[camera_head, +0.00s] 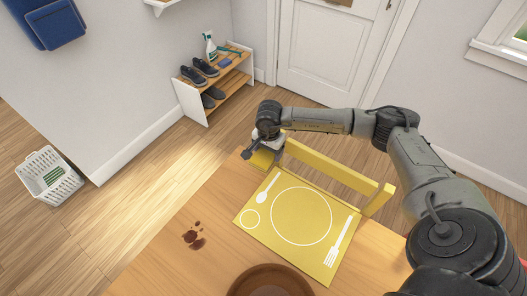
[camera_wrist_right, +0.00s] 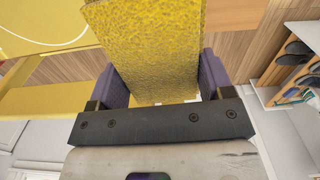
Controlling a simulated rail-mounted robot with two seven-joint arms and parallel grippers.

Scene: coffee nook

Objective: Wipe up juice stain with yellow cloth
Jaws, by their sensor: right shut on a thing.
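The juice stain (camera_head: 194,237) is a few dark reddish-brown spots on the wooden table (camera_head: 160,262), left of the placemat. My right gripper (camera_head: 257,148) is at the far edge of the table, beyond the placemat and up and right of the stain. It is shut on the yellow cloth (camera_head: 262,159), which shows only partly below it in the head view. In the right wrist view the rough-textured cloth (camera_wrist_right: 155,50) sits between the two fingers of the gripper (camera_wrist_right: 158,85). My left gripper is not in view.
A yellow placemat (camera_head: 262,222) with printed white cutlery lies right of the stain. A brown bowl (camera_head: 270,284) stands at the near edge of the picture. A yellow chair (camera_head: 335,172) backs the far table edge. The table around the stain is clear.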

